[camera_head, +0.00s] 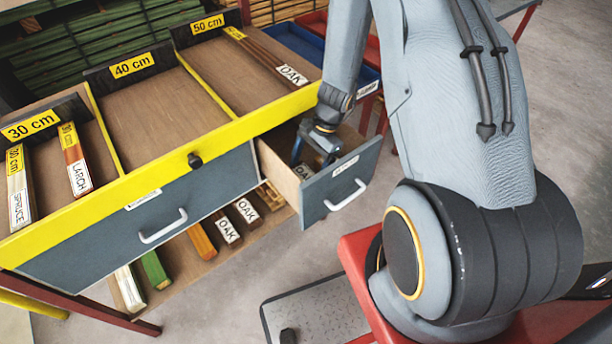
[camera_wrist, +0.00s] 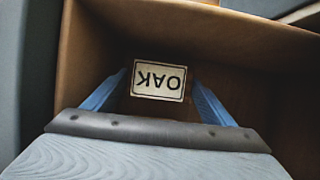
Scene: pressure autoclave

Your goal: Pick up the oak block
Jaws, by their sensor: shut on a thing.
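The oak block (camera_wrist: 158,81) shows its white OAK label upside down in the wrist view, inside the open drawer. A small part of its label also shows in the head view (camera_head: 303,172). My gripper (camera_wrist: 160,90) is shut on the block, with one blue finger on each side of it. In the head view my gripper (camera_head: 312,155) reaches down into the open grey drawer (camera_head: 343,184). The rest of the block is hidden by the drawer and my gripper.
The drawer's wooden walls (camera_wrist: 90,50) surround my gripper closely. Above is a yellow-edged table top (camera_head: 135,90) with bays marked 30, 40 and 50 cm, holding another oak piece (camera_head: 265,58), a larch piece (camera_head: 75,160) and a spruce piece (camera_head: 18,190). More blocks lie on the lower shelf (camera_head: 180,270).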

